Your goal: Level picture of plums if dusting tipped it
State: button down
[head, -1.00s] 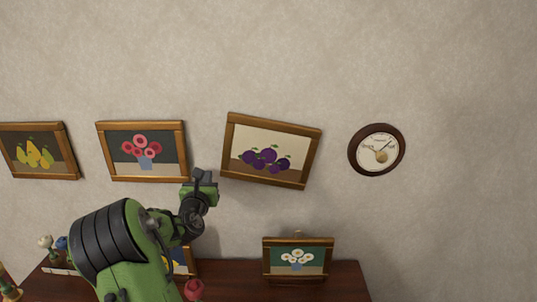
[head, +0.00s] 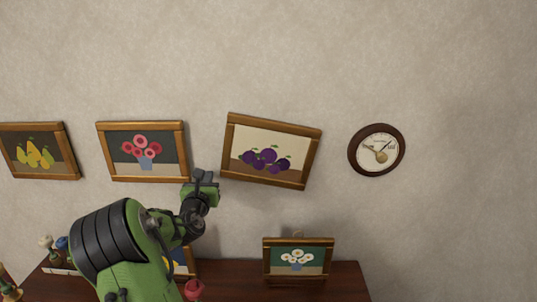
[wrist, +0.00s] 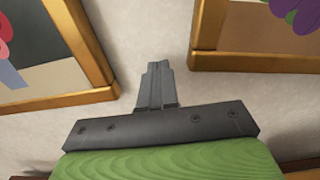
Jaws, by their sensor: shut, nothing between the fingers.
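The picture of plums (head: 270,135) hangs on the wall in a gold-brown wooden frame. It is tilted clockwise, its right side lower than its left. In the wrist view its lower left frame corner (wrist: 205,60) shows at upper right. My gripper (head: 204,175) is just below and left of that corner in the head view. In the wrist view its fingers (wrist: 157,70) are shut and empty, pointing at the bare wall between two frames. They appear apart from the plum frame.
The red flower picture (head: 141,128) hangs close left of my gripper; the pear picture (head: 38,150) is farther left. A round dial (head: 377,150) hangs right of the plums. Below stands a dark wooden top (head: 345,283) with a white flower picture (head: 297,243).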

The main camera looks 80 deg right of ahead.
jog(key=shift+s+d+p, duration=0.2)
jog(key=shift+s+p, duration=0.35)
jog(key=shift+s, duration=0.65)
dwell(0.7)
jog(key=shift+s+d+r+p, duration=0.2)
jog(key=shift+s+p, duration=0.25)
jog(key=shift+s, duration=0.15)
jog(key=shift+s+d+r+p, duration=0.15)
jog(key=shift+s+p, duration=0.25)
jog(key=shift+s, duration=0.2)
dwell(1.0)
jog(key=shift+s+f, duration=0.1)
jog(key=shift+s, duration=0.35)
jog(key=b, duration=0.4)
send_near(228, 174)
jog(key=shift+w+a+f, duration=0.1)
jog(key=shift+w+f, duration=0.05)
jog(key=shift+w, duration=0.55)
jog(key=shift+w+f, duration=0.15)
jog(key=shift+w, duration=0.55)
